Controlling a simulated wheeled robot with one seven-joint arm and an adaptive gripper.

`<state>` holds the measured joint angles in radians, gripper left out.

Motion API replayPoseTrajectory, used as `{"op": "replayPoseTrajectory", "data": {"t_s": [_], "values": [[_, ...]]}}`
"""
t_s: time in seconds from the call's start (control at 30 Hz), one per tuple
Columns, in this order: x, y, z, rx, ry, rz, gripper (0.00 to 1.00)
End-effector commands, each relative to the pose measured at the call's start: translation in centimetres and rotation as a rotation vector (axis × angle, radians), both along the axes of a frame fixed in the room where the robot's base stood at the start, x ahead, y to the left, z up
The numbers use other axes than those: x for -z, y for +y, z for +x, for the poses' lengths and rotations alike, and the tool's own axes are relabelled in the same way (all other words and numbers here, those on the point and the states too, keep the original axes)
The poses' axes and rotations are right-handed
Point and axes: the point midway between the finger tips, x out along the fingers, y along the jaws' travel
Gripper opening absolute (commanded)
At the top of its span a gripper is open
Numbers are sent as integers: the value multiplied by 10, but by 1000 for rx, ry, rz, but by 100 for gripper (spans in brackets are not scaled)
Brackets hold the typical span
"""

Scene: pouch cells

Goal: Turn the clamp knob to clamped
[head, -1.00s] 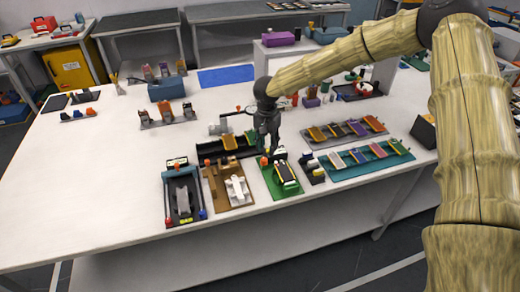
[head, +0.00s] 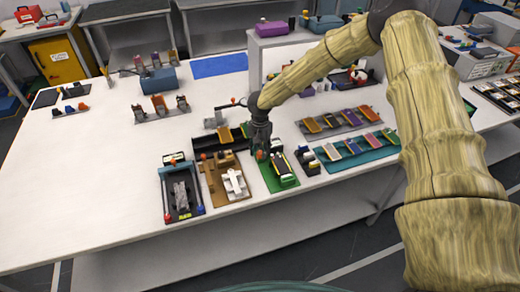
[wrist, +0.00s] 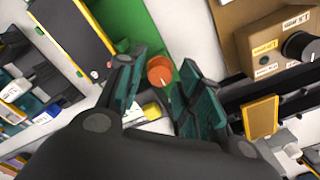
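The clamp knob appears to be the orange-red knob (wrist: 160,72) with a pale pointer line. It sits at one end of the green fixture board (wrist: 186,62), which also shows in the head view (head: 283,183). A dark cell-shaped piece with a yellow edge (wrist: 72,30) lies on that board. My gripper (wrist: 163,92) is open and empty. Its two teal-padded fingers stand on either side of the knob in the wrist view, with gaps showing. I cannot tell whether the tips are down at knob height. In the head view my gripper (head: 261,150) is over the board's far left end.
A brown box (wrist: 268,50) with labels and a black knob (wrist: 299,46) stands close to the right finger. A brown fixture (head: 215,187) and a dark tray (head: 168,202) lie to the left. A teal rack (head: 360,157) is to the right.

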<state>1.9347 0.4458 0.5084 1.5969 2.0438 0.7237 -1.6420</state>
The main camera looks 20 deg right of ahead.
Motion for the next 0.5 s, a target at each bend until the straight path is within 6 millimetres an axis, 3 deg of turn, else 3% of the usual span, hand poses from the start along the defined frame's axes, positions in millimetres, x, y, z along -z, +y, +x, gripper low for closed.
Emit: {"op": "replayPoseTrajectory", "data": {"t_s": [0.43, 0.5], "values": [[10, 0, 0, 1, -1, 1, 35], [10, 0, 0, 1, -1, 1, 24]]}}
